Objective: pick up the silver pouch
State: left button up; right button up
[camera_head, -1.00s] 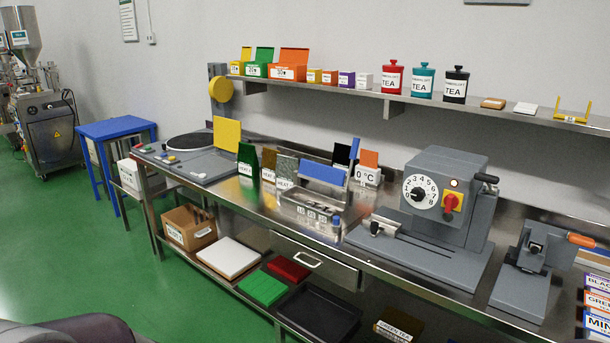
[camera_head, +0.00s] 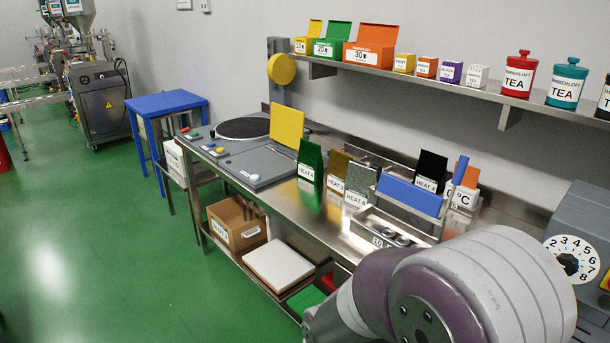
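A grey, silver-looking pouch (camera_head: 361,186) with a white HEAT label stands upright on the steel workbench (camera_head: 322,211). It is at the right end of a row, beside a gold-brown pouch (camera_head: 338,172) and a dark green pouch (camera_head: 311,163). I take it for the silver pouch. Nothing of mine touches it. A purple and white part of my arm fills the lower right and hides part of the bench. Neither of my grippers is in view.
A grey platform with a yellow panel (camera_head: 287,127) lies to the left. A wall shelf (camera_head: 420,84) with boxes and jars runs above. Green floor is free at left.

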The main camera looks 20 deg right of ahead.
aim_at(360, 178)
jog(key=i+z, duration=0.15)
jog(key=i, duration=0.3)
jog(key=i+j+z, duration=0.15)
jog(key=i, duration=0.25)
jog(key=i+j+z, duration=0.15)
jog(key=i, duration=0.25)
jog(key=i+j+z, duration=0.15)
jog(key=i, duration=0.25)
jog(key=j, duration=0.1)
